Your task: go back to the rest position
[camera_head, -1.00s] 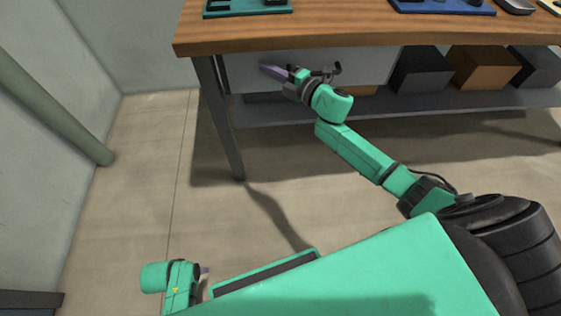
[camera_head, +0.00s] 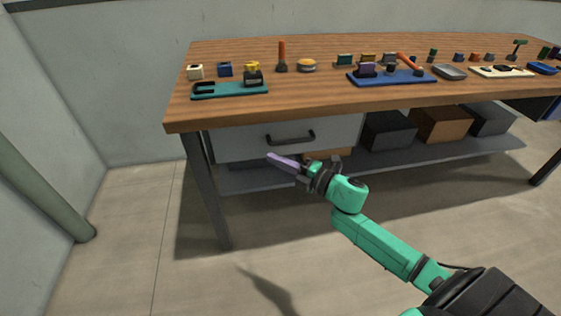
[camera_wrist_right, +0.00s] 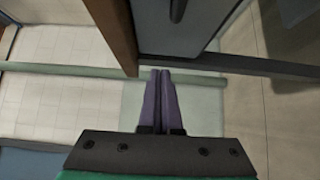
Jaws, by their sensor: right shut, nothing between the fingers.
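My right gripper (camera_head: 283,161) is at the end of a green arm, in front of the drawer under the workbench and below the tabletop's front edge. Its purple fingers point to the left in the head view. In the right wrist view the two fingers (camera_wrist_right: 163,98) lie together, shut with nothing between them. My left gripper is not in the head view now.
The wooden workbench (camera_head: 180,115) carries a teal tray (camera_head: 230,89), a blue tray (camera_head: 420,79) and several small parts. A drawer with a dark handle (camera_head: 290,138) hangs below. Boxes (camera_head: 440,124) stand on the lower shelf. Floor left of the bench is clear.

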